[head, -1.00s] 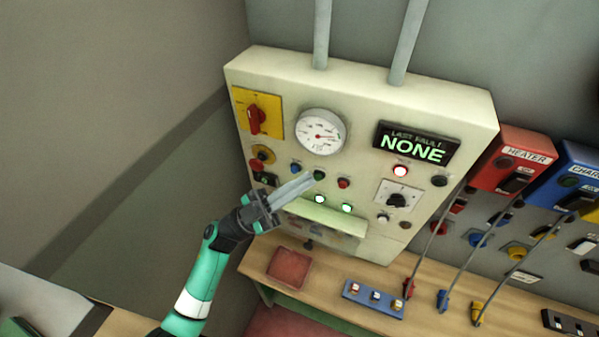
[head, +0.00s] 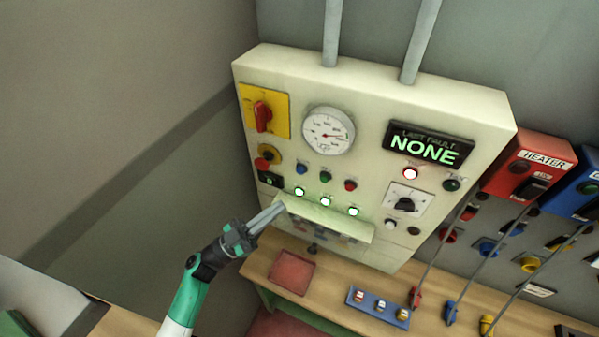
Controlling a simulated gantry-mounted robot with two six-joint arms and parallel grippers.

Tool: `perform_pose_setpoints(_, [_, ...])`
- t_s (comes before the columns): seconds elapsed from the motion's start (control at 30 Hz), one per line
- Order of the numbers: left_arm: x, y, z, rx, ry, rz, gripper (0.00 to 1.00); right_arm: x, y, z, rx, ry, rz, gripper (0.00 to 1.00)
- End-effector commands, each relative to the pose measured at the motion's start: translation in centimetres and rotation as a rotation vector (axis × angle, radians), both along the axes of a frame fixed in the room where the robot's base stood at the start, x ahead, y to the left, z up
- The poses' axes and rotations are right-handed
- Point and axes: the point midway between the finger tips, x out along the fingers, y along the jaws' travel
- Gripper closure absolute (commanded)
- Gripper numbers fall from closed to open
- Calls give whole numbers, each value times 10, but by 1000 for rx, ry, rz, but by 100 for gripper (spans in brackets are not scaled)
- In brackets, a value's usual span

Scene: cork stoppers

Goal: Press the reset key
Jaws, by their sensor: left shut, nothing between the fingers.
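The pale control panel (head: 370,100) fills the middle of the head view. It has a row of a blue button (head: 302,169), a green button (head: 326,176) and a red button (head: 350,185). I cannot read a label showing which one is the reset key. Three green lamps (head: 326,201) are lit below them. The display (head: 428,148) reads LAST FAULT NONE. My left gripper (head: 279,208) is shut and empty, its fingertips near the left end of the panel's shelf, below and left of the buttons. Whether it touches the shelf is unclear. My right gripper is out of view.
A projecting ledge (head: 325,218) runs across the lower panel and partly hides small parts beneath it. A red pad (head: 291,273) and a blue block (head: 377,307) lie on the wooden bench (head: 335,277). Cables and coloured boxes, including the red heater box (head: 527,165), crowd the right.

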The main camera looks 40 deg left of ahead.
Motion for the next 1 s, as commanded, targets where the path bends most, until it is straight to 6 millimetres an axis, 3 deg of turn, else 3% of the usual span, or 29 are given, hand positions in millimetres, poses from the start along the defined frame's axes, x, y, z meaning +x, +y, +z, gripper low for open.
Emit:
perform_pose_setpoints(0.5, [66,20,-3,1,-2,-1,100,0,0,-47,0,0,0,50])
perform_pose_setpoints(0.7, [77,24,-1,0,-1,-1,100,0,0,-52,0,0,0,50])
perform_pose_setpoints(1.0, [78,24,0,0,-1,-1,100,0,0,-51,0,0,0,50])
